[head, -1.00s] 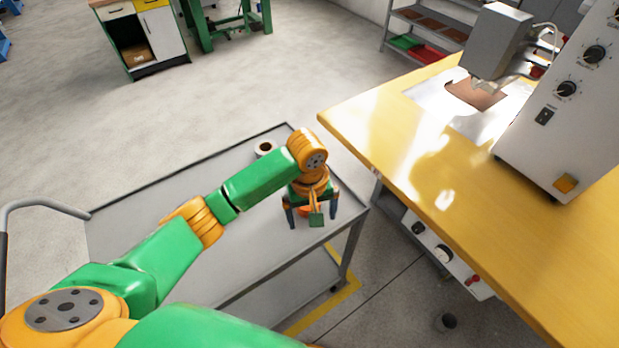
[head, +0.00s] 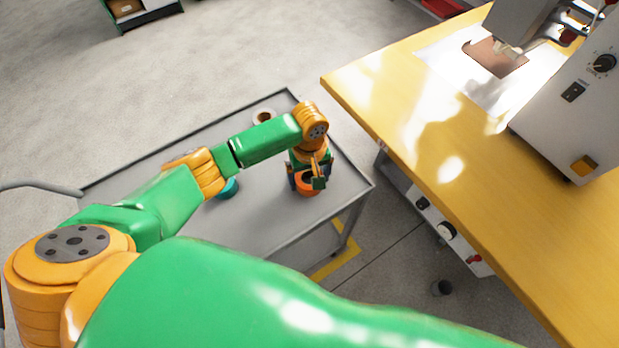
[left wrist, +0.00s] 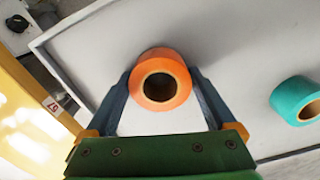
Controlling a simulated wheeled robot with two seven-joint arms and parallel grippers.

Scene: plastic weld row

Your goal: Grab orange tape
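The orange tape (head: 307,188) lies on the grey cart top near its right end. In the left wrist view the orange tape (left wrist: 160,80) shows its round hole, facing the camera. My left gripper (head: 309,180) is low over it, pointing down. In the left wrist view its two blue fingers (left wrist: 162,78) stand on either side of the tape, very close to its sides. The fingers look spread; whether they touch the tape is hard to tell. My right gripper is out of view.
A teal tape (head: 228,189) lies left of the orange one, partly behind my arm; it also shows in the left wrist view (left wrist: 297,101). The yellow-topped table (head: 400,150) with the machine stands to the right.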

